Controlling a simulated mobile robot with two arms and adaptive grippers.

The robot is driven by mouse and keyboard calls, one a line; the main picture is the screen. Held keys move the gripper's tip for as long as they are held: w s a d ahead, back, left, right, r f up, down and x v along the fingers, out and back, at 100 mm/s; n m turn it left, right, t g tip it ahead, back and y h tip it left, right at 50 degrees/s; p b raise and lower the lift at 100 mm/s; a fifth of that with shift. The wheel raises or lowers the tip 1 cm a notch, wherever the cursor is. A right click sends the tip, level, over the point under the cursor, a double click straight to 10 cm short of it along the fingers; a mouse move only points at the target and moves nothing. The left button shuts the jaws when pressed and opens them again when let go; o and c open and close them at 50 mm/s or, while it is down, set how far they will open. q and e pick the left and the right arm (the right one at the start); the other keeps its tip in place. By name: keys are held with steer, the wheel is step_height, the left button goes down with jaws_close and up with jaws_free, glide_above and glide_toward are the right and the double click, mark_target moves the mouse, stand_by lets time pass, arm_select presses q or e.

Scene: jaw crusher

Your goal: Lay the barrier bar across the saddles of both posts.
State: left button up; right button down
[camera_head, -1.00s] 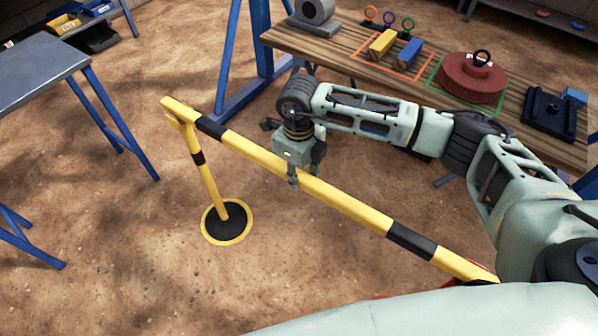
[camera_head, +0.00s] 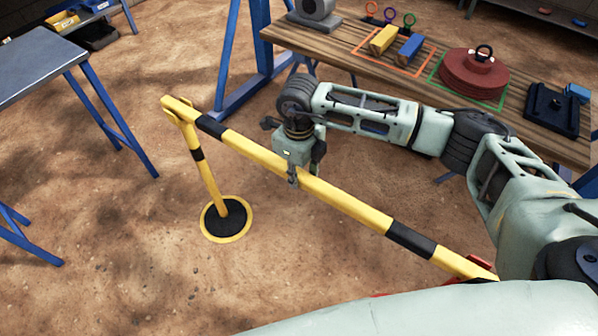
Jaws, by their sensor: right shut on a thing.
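The yellow and black barrier bar (camera_head: 345,202) runs slantwise from upper left to lower right. My right gripper (camera_head: 293,182) is shut on it near its middle, from above. One post (camera_head: 205,178), yellow with a black band, stands on a round black base (camera_head: 226,218) with a yellow rim. The bar's left end is at the top of this post; I cannot tell whether it rests in the saddle. The bar's right end is near a red part (camera_head: 460,265), partly hidden by my own body. The second post is not clearly visible. My left gripper is not in view.
A wooden bench (camera_head: 345,58) at the back holds blocks, a red stacked disc (camera_head: 473,77) and a black block (camera_head: 552,108). A grey table (camera_head: 35,72) with blue legs stands at left. The dirt floor between is clear.

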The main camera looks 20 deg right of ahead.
steer(key=shift+f, duration=0.15)
stand_by(0.4)
steer(key=c, duration=1.3)
jaws_free()
steer(key=shift+f, duration=0.1)
steer(key=shift+r+p, duration=0.35)
steer(key=shift+r, duration=0.65)
steer(key=shift+r+p, duration=1.5)
steer(key=shift+r, duration=1)
steer(key=shift+r+p, duration=1.15)
steer(key=shift+r, duration=0.95)
